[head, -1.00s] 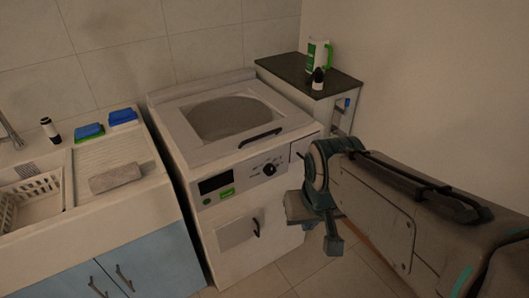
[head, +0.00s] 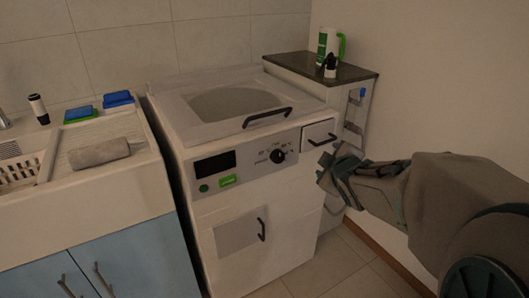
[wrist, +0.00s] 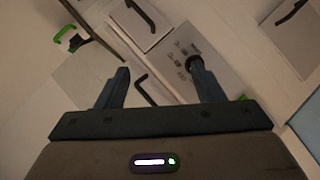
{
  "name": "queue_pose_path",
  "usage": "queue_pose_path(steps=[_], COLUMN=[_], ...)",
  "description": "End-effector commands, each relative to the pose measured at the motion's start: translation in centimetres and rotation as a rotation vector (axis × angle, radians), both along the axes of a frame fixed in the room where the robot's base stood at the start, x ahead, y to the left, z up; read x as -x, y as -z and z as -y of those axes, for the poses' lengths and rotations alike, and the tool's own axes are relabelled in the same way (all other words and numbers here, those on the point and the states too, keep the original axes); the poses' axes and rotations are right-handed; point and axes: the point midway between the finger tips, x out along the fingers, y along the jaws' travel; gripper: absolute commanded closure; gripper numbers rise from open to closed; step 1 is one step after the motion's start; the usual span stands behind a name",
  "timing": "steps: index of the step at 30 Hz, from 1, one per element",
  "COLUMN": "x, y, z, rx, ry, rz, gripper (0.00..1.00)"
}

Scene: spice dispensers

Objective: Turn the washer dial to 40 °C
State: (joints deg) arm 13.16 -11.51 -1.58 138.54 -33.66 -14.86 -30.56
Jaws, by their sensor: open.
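The washer (head: 255,240) is white with a control panel on its front. Its black dial (head: 277,156) sits on the right part of that panel, with small markings around it that are too small to read. In the wrist view the dial (wrist: 193,63) shows just beyond the tip of the right finger, partly hidden by it. My gripper (head: 325,172) is open and empty, to the right of the dial in the head view. In the wrist view its two fingers (wrist: 160,80) stand wide apart, with a black handle between them. I cannot tell whether the right finger touches the dial.
A drawer with a black handle (head: 322,139) is right of the dial. A lid handle (head: 267,117) juts out above the panel. A dark-topped cabinet (head: 345,71) holding bottles stands behind right. The sink counter (head: 105,190) is at left.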

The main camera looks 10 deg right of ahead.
Motion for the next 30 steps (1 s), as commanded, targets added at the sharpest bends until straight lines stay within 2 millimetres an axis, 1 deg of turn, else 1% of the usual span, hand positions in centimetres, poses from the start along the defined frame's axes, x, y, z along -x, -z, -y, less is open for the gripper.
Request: queue_pose_path(steps=[1,3,7,12,15,18,23,26,30], x=[-0.8,-1.7,-3.0,-3.6,-3.5,-3.3,-3.4,-4.1,-6.3], y=[2.5,3.5,5.7,8.6,9.7,10.2,10.4,10.3,10.4], z=[0.1,0.0,-0.6,-1.7,-2.3,-2.7,-3.1,-3.5,-4.5], rx=[0.046,0.116,0.237,0.367,0.417,0.449,0.469,0.469,0.468], ry=[-0.047,-0.124,-0.265,-0.437,-0.513,-0.562,-0.596,-0.599,-0.599], rz=[0.037,0.095,0.208,0.349,0.416,0.464,0.496,0.498,0.499], gripper=[0.38,0.38,0.38,0.38,0.38,0.38,0.38,0.38,0.38])
